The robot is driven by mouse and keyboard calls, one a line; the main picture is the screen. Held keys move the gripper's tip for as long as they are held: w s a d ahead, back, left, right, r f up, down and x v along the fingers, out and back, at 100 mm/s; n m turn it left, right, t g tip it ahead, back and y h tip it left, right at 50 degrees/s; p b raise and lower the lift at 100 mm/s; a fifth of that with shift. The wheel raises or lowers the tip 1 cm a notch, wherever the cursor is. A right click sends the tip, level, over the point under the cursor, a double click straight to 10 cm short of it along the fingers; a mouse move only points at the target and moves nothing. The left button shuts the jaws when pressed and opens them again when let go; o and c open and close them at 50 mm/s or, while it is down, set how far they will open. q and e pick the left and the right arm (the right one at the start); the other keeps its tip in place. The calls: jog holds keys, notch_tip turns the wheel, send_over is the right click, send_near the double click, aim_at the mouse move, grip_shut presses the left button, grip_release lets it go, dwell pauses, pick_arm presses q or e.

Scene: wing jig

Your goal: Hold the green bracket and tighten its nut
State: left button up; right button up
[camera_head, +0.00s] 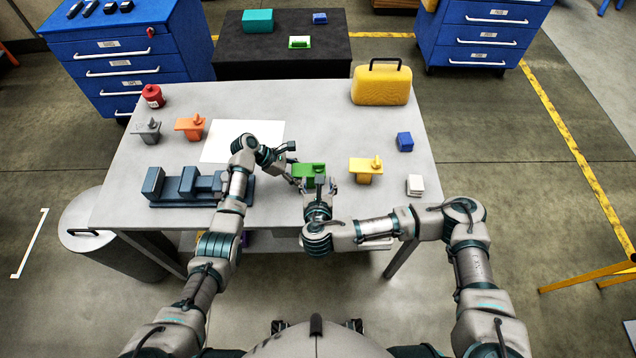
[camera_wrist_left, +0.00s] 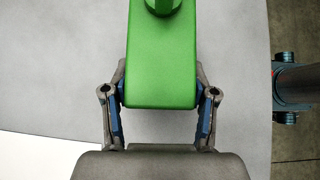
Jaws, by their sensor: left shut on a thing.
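The green bracket (camera_head: 308,171) is at the middle of the grey table. My left gripper (camera_head: 293,177) reaches it from the left. In the left wrist view, the left gripper (camera_wrist_left: 160,98) is shut on the end of the bracket's flat green plate (camera_wrist_left: 161,65), one finger along each side. A round green part (camera_wrist_left: 163,5) on top of the plate is cut off by that view's upper edge; I cannot tell if it is the nut. My right gripper (camera_head: 319,183) is at the bracket's near side, overlapping it in the head view. Its finger opening and any contact are unclear.
A yellow bracket (camera_head: 366,170) stands to the right, orange (camera_head: 189,127) and grey (camera_head: 147,131) ones to the left. A blue vise-like fixture (camera_head: 190,186), white sheet (camera_head: 240,142), blue block (camera_head: 405,141), white block (camera_head: 415,185) and yellow case (camera_head: 381,84) share the table.

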pick_arm(q)
jog(key=o, duration=1.6)
jog(key=shift+o, duration=0.2)
jog(key=v, duration=1.2)
jog(key=shift+w+f, duration=0.1)
